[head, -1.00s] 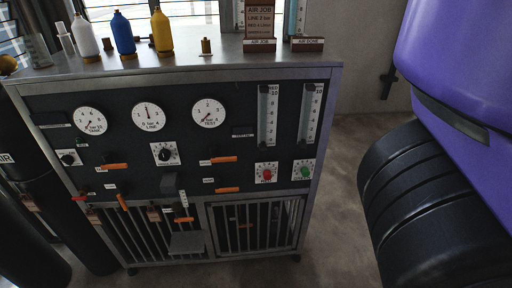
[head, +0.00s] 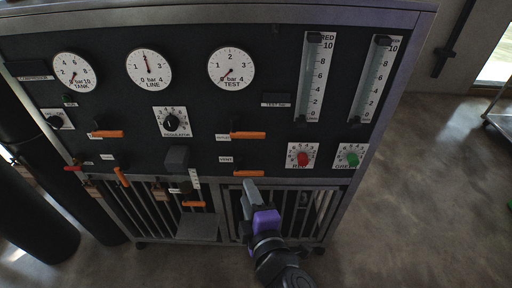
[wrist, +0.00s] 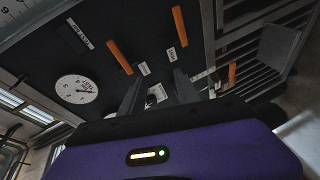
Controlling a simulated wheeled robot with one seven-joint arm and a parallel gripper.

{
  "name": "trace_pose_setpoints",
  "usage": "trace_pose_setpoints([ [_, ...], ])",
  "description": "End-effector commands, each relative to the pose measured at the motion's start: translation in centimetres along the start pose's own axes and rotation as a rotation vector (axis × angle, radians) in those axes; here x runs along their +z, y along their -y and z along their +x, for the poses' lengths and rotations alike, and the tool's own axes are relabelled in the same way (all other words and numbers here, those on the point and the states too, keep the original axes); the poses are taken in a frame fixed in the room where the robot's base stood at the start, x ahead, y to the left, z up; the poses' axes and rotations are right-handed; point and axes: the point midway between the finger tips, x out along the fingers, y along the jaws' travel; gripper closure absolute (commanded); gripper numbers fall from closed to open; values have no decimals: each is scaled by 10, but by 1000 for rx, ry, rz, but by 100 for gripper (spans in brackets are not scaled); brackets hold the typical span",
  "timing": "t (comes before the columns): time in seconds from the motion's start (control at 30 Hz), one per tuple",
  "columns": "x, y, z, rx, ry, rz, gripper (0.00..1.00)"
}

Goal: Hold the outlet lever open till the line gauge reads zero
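The outlet lever (head: 248,135) is an orange handle lying level on the black panel, right of its label; it also shows in the wrist view (wrist: 119,57). The line gauge (head: 149,69) is a white dial with its needle pointing straight up, about mid-scale. My gripper (head: 250,186) is low in front of the panel, below the outlet lever and just under the orange vent lever (head: 248,173). In the wrist view its two fingers (wrist: 158,88) stand apart with nothing between them. No contact with either lever shows.
The test gauge (head: 231,69) and tank gauge (head: 74,71) flank the line gauge. The red knob (head: 303,159) and green knob (head: 351,160) sit to the right under two tubes. A dark block (head: 177,159) juts out left of the vent lever.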

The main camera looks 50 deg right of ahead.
Motion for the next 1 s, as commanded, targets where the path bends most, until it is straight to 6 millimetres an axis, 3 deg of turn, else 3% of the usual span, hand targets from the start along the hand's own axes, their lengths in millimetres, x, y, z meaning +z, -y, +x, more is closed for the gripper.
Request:
trace_pose_setpoints([
  [0.03,1,-7,16,54,50,-36,62],
  [0.1,5,-24,27,113,125,-87,62],
  [0.3,15,-59,40,211,271,-159,62],
  [0.57,20,-71,51,229,302,-170,62],
  [1.0,35,-84,102,228,301,-169,62],
])
